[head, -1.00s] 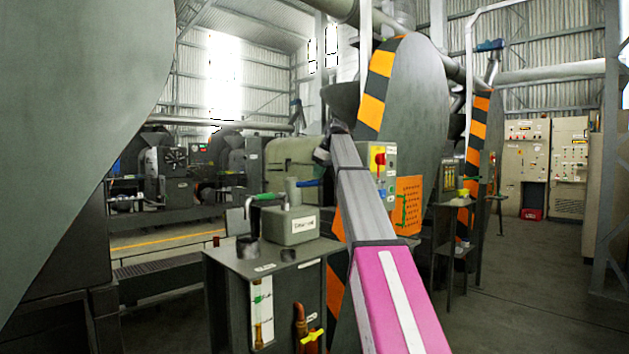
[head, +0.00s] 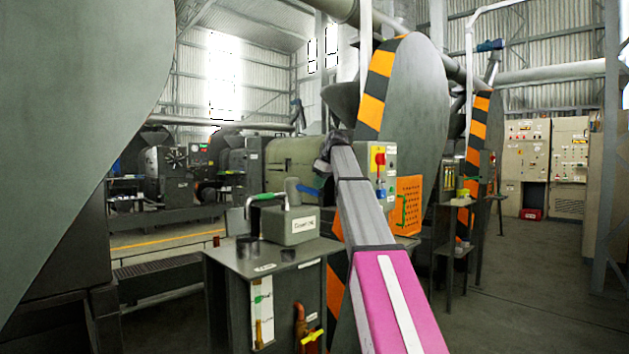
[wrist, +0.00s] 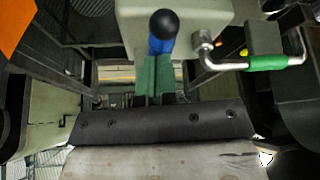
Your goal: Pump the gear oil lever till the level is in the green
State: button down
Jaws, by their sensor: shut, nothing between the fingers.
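The grey gear oil box (head: 291,226) stands on a dark cabinet (head: 265,262) in the head view. Its lever has a blue grip (head: 308,190), sloping down to the right; in the wrist view the blue grip (wrist: 160,45) ends in a black ball. A sight glass (head: 262,312) on the cabinet front has a green mark in its upper part and amber lower down; the exact level is too small to read. My gripper (wrist: 157,85) is shut and empty, close to the blue grip; contact cannot be told. In the head view my wrist (head: 323,164) is just above and right of the lever.
A green-gripped handle (wrist: 268,62) is right of the lever in the wrist view. Red-brown pipework with a yellow valve (head: 311,338) is on the cabinet front. A large grey striped guard (head: 410,100) and a control box (head: 383,165) stand behind my arm.

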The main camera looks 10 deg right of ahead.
jog(key=shift+s+d+r, duration=0.25)
jog(key=shift+s+d, duration=0.2)
jog(key=shift+d, duration=0.1)
jog(key=shift+s+d+r, duration=0.2)
jog(key=shift+s+d, duration=0.25)
jog(key=shift+d, duration=0.1)
jog(key=shift+r, duration=0.1)
jog(key=v, duration=1)
jog(key=shift+d+r, duration=0.2)
jog(key=shift+r, duration=0.1)
jog(key=shift+s, duration=0.15)
